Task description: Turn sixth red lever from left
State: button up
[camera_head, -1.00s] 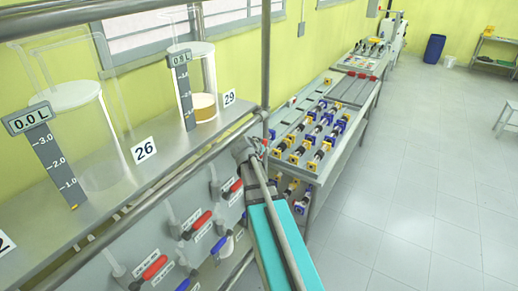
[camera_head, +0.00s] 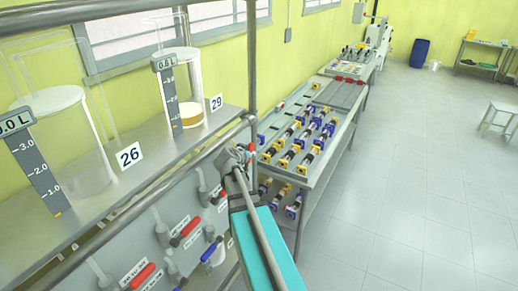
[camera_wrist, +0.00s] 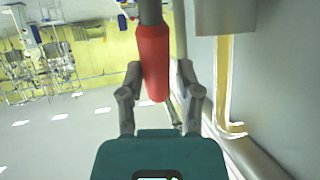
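A red lever (camera_wrist: 153,60) fills the upper middle of the wrist view, its rounded free end towards me. My gripper (camera_wrist: 158,72) is open, with one finger on each side of it. The left finger looks close to or touching the lever; a gap shows on the right. Other red levers show nearer on the panel, one in the middle (camera_head: 186,230) and one at the bottom (camera_head: 143,276).
Metal rails and a post (camera_head: 251,60) run close to my arm. Glass reactors (camera_head: 182,90) stand on the shelf above.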

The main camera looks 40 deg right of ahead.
jog(key=shift+o, duration=1.1)
jog(key=shift+w, duration=0.1)
